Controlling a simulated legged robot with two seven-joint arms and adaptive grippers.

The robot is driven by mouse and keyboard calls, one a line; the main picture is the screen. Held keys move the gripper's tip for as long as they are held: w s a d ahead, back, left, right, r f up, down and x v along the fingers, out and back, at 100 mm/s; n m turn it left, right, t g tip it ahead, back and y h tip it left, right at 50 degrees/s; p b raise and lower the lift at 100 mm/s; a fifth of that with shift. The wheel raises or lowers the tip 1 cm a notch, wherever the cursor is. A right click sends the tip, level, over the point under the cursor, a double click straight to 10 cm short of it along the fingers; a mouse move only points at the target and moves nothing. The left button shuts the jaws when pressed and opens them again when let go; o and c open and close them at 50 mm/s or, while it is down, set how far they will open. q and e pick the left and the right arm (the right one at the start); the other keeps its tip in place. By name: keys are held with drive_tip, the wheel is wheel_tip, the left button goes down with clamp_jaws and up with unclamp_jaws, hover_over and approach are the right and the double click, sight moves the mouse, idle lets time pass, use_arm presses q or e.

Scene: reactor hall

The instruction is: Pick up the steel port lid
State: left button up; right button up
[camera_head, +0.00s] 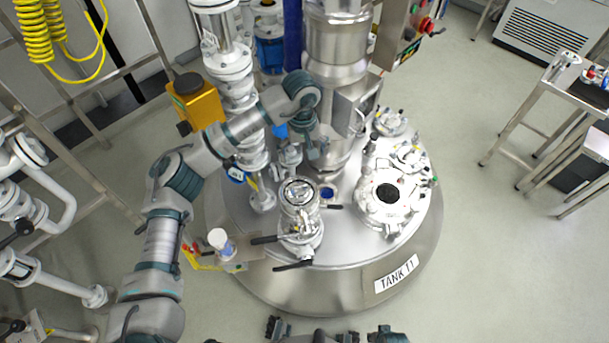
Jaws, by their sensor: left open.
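A round, shiny steel lid (299,192) sits on top of the upright front port of the tank; I take it for the steel port lid. Dark handles stick out around the port below it. My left gripper (314,152) points down behind this port, near the steel column, apart from the lid. It is open, and I see nothing between its fingers, though they are small here. Dark finger-like parts of mine show at the bottom edge, cut off by the frame; they may be my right gripper (308,334).
The tank top (345,235) carries a wide port with a dark centre (387,194) and several fittings to the right. A steel column (336,75) and white piping (232,75) stand behind. A small bottle (222,243) stands at the left rim.

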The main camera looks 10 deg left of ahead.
use_arm(q)
hover_over(300, 186)
drive_tip(key=a, duration=0.1)
drive_tip(key=f, duration=1)
drive_tip(key=shift+a+f+b, duration=0.15)
drive_tip(key=shift+a+b, duration=0.05)
drive_tip(key=shift+b, duration=0.15)
drive_tip(key=shift+d+f, duration=0.15)
drive_tip(key=shift+f, duration=0.1)
drive_tip(key=shift+s+d+f, duration=0.15)
drive_tip(key=shift+d+f, duration=0.15)
drive_tip(key=shift+d, duration=0.3)
drive_tip(key=f, duration=0.4)
drive_tip(key=shift+w+a+f, duration=0.15)
drive_tip(key=shift+w+f, duration=0.1)
drive_tip(key=shift+f, duration=0.1)
drive_tip(key=shift+a, duration=0.45)
drive_tip(key=shift+c, duration=0.8)
drive_tip(key=c, duration=0.4)
drive_tip(key=shift+d, duration=0.4)
drive_tip(key=c, duration=0.8)
drive_tip(key=shift+d, duration=0.15)
drive_tip(key=shift+c, duration=0.6)
use_arm(e)
wheel_tip(300, 186, up, 3)
drive_tip(key=shift+s+a+f, duration=0.1)
drive_tip(key=shift+a+f, duration=0.05)
